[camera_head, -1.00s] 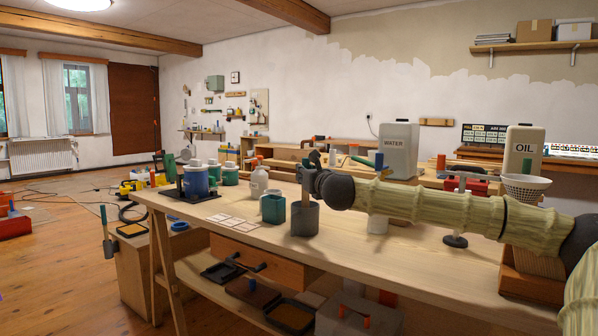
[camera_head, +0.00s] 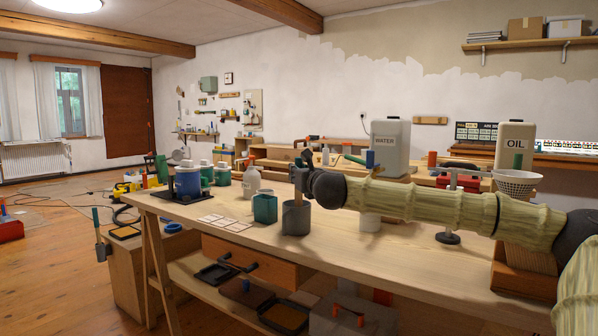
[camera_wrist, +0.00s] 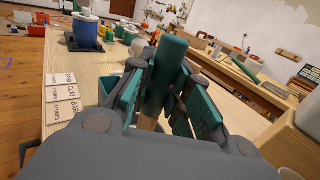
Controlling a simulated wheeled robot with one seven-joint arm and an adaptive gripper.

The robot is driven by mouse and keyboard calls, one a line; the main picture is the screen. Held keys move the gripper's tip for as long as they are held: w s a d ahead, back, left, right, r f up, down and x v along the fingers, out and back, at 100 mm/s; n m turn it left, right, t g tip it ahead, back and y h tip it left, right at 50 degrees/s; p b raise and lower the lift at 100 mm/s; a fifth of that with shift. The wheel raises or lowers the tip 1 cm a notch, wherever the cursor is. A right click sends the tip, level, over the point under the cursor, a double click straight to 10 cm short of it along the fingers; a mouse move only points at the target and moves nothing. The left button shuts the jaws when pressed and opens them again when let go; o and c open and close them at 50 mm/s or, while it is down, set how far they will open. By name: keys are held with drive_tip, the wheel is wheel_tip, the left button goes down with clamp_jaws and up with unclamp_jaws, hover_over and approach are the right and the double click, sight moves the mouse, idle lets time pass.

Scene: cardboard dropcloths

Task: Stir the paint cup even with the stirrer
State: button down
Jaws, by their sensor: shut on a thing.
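My gripper (camera_head: 299,180) is shut on the stirrer, which has a dark green handle (camera_wrist: 165,75) and a pale wooden shaft (camera_wrist: 148,122) pointing down. The handle stands between the two fingers in the wrist view. In the head view, my gripper is directly above a dark grey cup (camera_head: 296,220) on the workbench, the likely paint cup. The stirrer's lower end and the cup's contents are hidden, so I cannot tell how deep the shaft reaches. A teal square container (camera_head: 265,208) stands just left of the grey cup.
Label cards (camera_head: 225,222) lie left on the workbench (camera_head: 345,245). Behind them are a blue paint can (camera_head: 187,184) on a dark mat and a pale bottle (camera_head: 251,182). A white water jug (camera_head: 390,147) stands on the back bench. A stand (camera_head: 448,237) is on the right.

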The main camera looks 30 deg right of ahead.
wheel_tip(320, 180, up, 2)
drive_tip(key=shift+r+p, duration=0.2)
drive_tip(key=shift+p, duration=0.35)
drive_tip(key=shift+w+a+r+p, duration=0.15)
drive_tip(key=shift+r+p, duration=0.45)
drive_tip(key=shift+r, duration=0.35)
drive_tip(key=shift+w+a+r+p, duration=0.15)
drive_tip(key=shift+r+p, duration=0.45)
drive_tip(key=shift+r, duration=0.35)
drive_tip(key=shift+d+r, duration=0.15)
drive_tip(key=shift+r, duration=0.05)
drive_tip(key=shift+f, duration=0.1)
